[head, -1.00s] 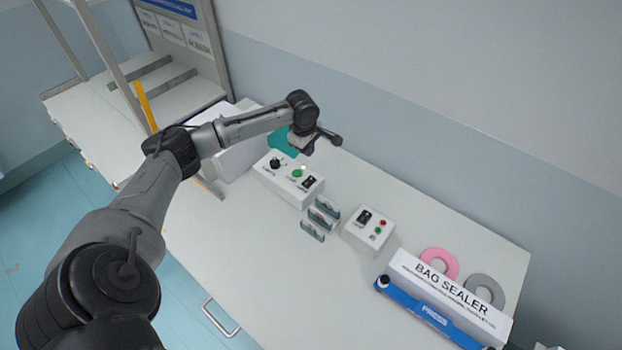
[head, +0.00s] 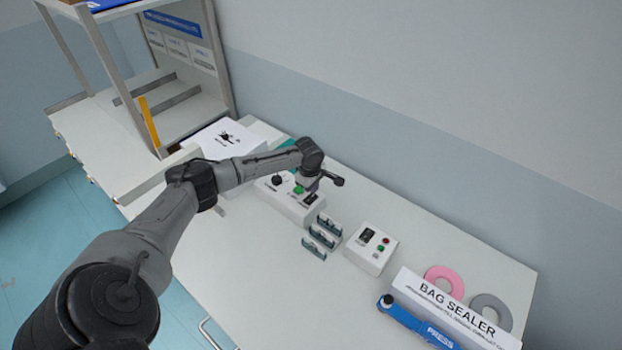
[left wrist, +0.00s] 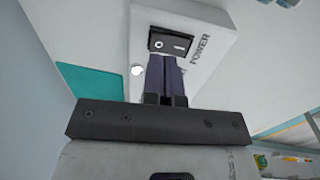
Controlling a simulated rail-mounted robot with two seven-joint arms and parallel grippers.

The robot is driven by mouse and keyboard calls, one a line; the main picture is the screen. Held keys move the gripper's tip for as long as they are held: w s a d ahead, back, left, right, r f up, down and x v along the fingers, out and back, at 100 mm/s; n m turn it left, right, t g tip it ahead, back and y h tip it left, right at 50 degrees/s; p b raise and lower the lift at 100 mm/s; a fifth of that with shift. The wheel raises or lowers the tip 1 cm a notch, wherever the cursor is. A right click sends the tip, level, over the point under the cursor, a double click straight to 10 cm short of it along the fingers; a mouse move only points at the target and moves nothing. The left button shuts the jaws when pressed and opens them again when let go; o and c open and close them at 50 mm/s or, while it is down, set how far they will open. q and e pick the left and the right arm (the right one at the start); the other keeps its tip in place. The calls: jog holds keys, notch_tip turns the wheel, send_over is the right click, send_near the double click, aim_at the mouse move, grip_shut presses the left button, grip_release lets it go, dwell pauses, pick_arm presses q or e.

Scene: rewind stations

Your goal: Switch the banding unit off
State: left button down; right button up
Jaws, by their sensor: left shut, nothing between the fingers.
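A white control box (head: 290,208) stands on the bench. It bears a black knob (head: 277,181), a green button (head: 298,190) and a black rocker switch (head: 311,198). I cannot read a unit name on it. My left gripper (head: 309,191) is low over the switch end of this box, shut and empty. In the left wrist view the rocker switch (left wrist: 172,42) has circle and line marks and the word POWER beside it. The shut fingertips (left wrist: 165,58) are at the switch's near edge; I cannot tell whether they touch it. My right gripper is out of view.
A second white box (head: 370,250) with a rocker switch and red and green buttons stands to the right. Small grey holders (head: 321,236) stand between the boxes. The bag sealer (head: 445,300) with its blue press bar (head: 415,322) is at the right. A shelf frame stands left.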

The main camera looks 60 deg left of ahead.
aim_at(313, 196)
pick_arm(q)
jog(key=shift+w+a+f, duration=0.1)
jog(key=shift+w+f, duration=0.1)
jog(key=shift+f, duration=1.5)
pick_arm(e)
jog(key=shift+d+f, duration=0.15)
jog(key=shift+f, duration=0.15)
